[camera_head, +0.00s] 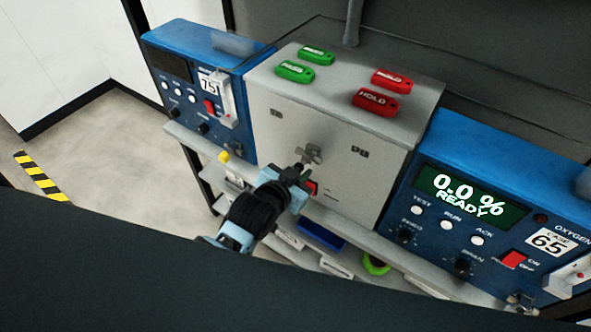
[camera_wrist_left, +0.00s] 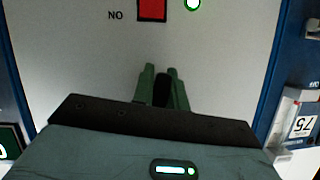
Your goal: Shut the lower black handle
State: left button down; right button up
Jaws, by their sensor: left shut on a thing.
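My left gripper (camera_head: 298,174) reaches in from the lower left to the front of the grey box (camera_head: 290,129), just below a metal knob on that front. In the left wrist view its green fingers (camera_wrist_left: 164,90) are closed around a dark upright piece, the black handle (camera_wrist_left: 162,88). The rest of the handle is hidden by the gripper, so its angle cannot be told. In the head view the handle is hidden behind my fingers. My right gripper is not in view.
Blue instruments flank the box: one at left (camera_head: 190,80) and one at right (camera_head: 490,170), showing "0.0 % READY". Green tags (camera_head: 295,71) and red tags (camera_head: 375,104) lie on top. A red switch (camera_wrist_left: 152,9) is close to my fingers. Small items lie on the shelf below.

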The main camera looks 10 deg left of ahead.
pick_arm(q)
jog(key=shift+s+d+n+h, duration=0.1)
jog(key=shift+d+n+h, duration=0.3)
jog(key=shift+n, duration=0.2)
dwell(0.3)
jog(key=c, duration=1.4)
grip_release()
jog(key=shift+s, duration=0.1)
jog(key=shift+s+a+r, duration=0.15)
jog(key=shift+s+a, duration=0.05)
jog(key=shift+s, duration=0.4)
jog(key=v, duration=0.6)
jog(key=shift+r, duration=0.25)
